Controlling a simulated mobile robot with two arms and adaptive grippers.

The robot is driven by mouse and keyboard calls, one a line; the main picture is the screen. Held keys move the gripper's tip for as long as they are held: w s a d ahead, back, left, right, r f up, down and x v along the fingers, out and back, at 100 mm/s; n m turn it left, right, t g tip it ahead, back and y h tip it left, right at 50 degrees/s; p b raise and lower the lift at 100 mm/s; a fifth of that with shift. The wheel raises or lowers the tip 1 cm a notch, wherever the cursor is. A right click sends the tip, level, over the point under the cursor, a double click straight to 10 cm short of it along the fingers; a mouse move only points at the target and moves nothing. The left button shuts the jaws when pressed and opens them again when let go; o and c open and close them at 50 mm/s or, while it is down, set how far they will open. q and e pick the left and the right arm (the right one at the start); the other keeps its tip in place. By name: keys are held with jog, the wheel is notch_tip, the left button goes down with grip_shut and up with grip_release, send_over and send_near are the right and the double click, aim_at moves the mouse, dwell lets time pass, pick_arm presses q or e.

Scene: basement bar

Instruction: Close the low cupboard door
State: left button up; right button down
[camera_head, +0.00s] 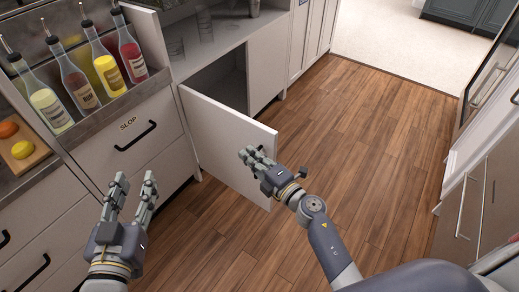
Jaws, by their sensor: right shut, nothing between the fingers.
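The low cupboard door (222,146) is white and stands open, swung out from the cupboard (228,82) over the floor. Its hinge side is at the left, next to the drawer unit, and its free edge points right. The dark inside of the cupboard shows above the door. My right gripper (246,154) is shut and empty, in front of the outer face of the door near its free edge. I cannot tell whether it touches the door. My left gripper (135,182) is open and empty, in front of the drawers at the lower left.
Several bottles with pourers (105,68) stand in a rail on the left counter. A drawer marked SLOP (128,135) has a black handle. Glasses (204,24) stand on the shelf above the cupboard. The wood floor (350,125) is clear to the right; cabinets (480,205) line the right side.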

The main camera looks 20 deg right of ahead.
aim_at(260, 148)
pick_arm(q)
jog(key=shift+d+r+t+h+b, duration=0.25)
jog(key=shift+r+t, duration=0.35)
jog(key=shift+r, duration=0.5)
jog(key=shift+d+r+t+h+b, duration=0.1)
jog(key=shift+r+t+h, duration=0.15)
jog(key=shift+r+t, duration=0.6)
pick_arm(e)
jog(key=shift+w+d, duration=0.5)
jog(key=shift+d, duration=0.35)
jog(key=shift+w+d, duration=0.45)
jog(key=shift+d, duration=0.4)
pick_arm(q)
jog(key=shift+r, duration=0.35)
pick_arm(e)
jog(key=shift+w+d, duration=0.1)
